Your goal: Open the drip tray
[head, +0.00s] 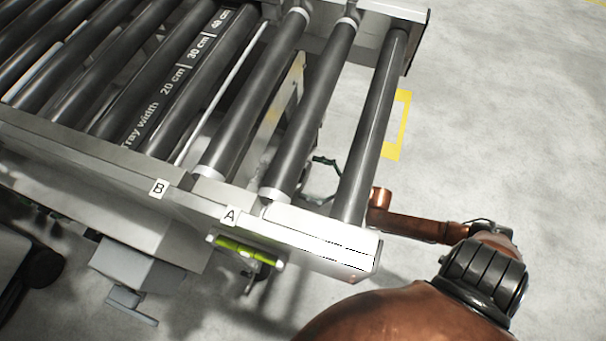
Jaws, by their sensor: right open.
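No part is plainly marked as the drip tray. Under the near side of the roller conveyor, a grey box (128,262) hangs with a small bar-like handle (132,306) below it; I cannot tell whether it is the tray. My right arm comes in from the lower right and bends back toward the conveyor's end. Its wrist passes behind the end roller. My right gripper (325,166) shows only in part, as dark pieces in the gap between the last rollers; it is open, and I see nothing held. My left gripper is not in view.
The conveyor's end roller (374,135) and pale side rail (320,238) stand close to my right forearm. A yellow-green tube (245,250) sits under label A. A yellow floor marking (398,125) lies beyond. The concrete floor (510,110) at right is clear.

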